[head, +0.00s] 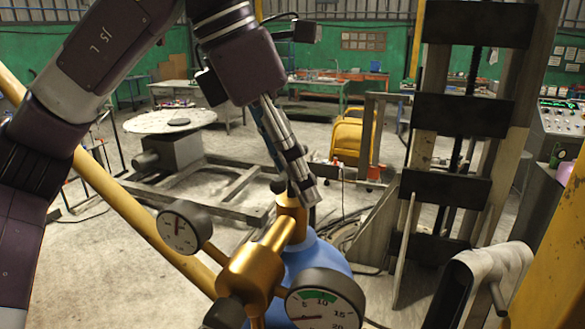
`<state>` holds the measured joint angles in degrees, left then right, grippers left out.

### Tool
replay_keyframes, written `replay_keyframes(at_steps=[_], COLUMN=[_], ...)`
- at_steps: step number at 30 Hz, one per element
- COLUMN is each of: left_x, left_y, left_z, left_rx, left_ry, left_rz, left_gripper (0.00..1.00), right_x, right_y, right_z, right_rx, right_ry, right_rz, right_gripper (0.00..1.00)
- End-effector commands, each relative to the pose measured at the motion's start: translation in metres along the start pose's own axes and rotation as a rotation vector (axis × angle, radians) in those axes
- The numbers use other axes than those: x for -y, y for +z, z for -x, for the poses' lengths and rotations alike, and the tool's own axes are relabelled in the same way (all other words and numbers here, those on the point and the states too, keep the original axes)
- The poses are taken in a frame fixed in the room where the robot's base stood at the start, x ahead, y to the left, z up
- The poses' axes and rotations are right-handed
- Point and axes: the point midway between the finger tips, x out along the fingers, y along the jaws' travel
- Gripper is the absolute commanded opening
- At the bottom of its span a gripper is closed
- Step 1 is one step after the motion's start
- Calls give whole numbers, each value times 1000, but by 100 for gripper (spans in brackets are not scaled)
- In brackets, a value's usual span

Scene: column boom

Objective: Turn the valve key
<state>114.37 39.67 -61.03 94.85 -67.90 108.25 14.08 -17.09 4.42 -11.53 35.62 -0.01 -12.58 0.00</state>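A blue gas cylinder (318,257) stands at the lower middle, with a brass valve (291,212) on its top. A brass regulator (255,272) with two round gauges, a left one (184,227) and a front one (322,302), is joined to the valve. My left gripper (306,194) reaches down to the valve top, its fingers close together. I cannot tell whether it touches the valve or holds anything. I cannot make out a separate valve key; the fingers may hide it. My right gripper is not in view.
A yellow bar (110,195) slants behind my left arm. A dark metal column frame (462,118) stands to the right, with a pale rounded part (497,272) in front.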

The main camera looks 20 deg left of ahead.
Motion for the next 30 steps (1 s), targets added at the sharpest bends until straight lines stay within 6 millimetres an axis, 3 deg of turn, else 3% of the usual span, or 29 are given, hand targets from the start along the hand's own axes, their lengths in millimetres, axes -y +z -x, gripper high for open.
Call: replay_keyframes(at_steps=[2,17,30], left_x=[0,0,1], left_y=[0,0,1], left_z=[0,0,1], left_rx=[0,0,0], left_ry=[0,-1,-35], left_rz=[0,-1,-74], left_gripper=[56,1,0], right_x=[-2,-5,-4], right_y=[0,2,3], right_z=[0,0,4], right_rx=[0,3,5], right_ry=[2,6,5], right_rz=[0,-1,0], right_gripper=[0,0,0])
